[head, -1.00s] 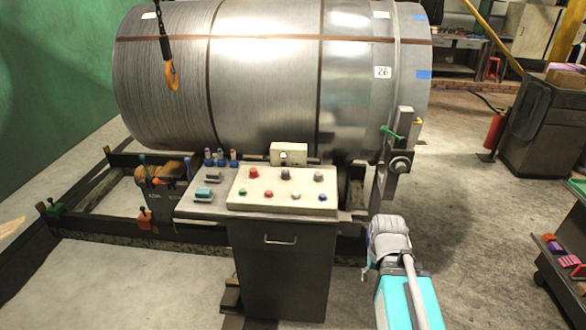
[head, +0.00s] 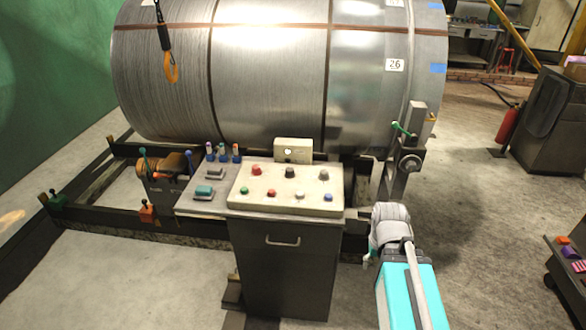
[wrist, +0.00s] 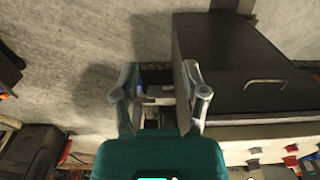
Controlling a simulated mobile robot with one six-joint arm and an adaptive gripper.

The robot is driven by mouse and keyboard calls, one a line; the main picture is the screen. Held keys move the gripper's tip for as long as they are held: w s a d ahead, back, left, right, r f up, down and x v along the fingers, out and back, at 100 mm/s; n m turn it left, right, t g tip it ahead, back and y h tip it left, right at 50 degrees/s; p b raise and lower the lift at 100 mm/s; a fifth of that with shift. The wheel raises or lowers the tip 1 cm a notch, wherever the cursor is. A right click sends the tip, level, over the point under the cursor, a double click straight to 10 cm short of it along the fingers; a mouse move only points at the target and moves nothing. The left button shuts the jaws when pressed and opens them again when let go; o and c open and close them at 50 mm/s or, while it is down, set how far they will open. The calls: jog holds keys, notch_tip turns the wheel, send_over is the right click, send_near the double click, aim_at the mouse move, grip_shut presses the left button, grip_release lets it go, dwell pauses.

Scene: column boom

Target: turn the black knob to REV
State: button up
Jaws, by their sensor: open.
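The black knob (head: 290,172) stands in the back row of the beige control panel (head: 256,202), between a red knob (head: 256,170) and a pale grey knob (head: 323,174). Its pointer direction and any REV marking are too small to read. My gripper (wrist: 160,75) is open and empty in the wrist view, its two fingers apart. In the head view my arm is right of the console, apart from the panel, and the fingers are mostly hidden. The panel (wrist: 240,134) also shows at the lower right of the wrist view, where I cannot make out the black knob.
The dark console cabinet (head: 283,265) with its handle stands under the panel. A large steel coil (head: 268,75) lies behind. A bracket with a green lever (head: 402,130) stands behind my arm. Open floor lies to the right.

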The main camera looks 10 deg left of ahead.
jog(key=shift+a, duration=0.25)
jog(key=o, duration=0.4)
jog(key=shift+w+a+r, duration=0.1)
jog(key=shift+w, duration=0.2)
notch_tip(320, 180, up, 14)
jog(key=m+p, duration=0.7)
jog(key=p, duration=0.7)
send_over(290, 169)
jog(key=shift+f, duration=0.25)
jog(key=shift+d+f+b, duration=0.15)
jog(key=shift+d+b, duration=0.05)
jog(key=shift+b, duration=0.1)
jog(key=f+b, duration=1.3)
jog(key=shift+w+a+f, duration=0.15)
jog(key=shift+a+f, duration=0.05)
jog(key=shift+f, duration=0.05)
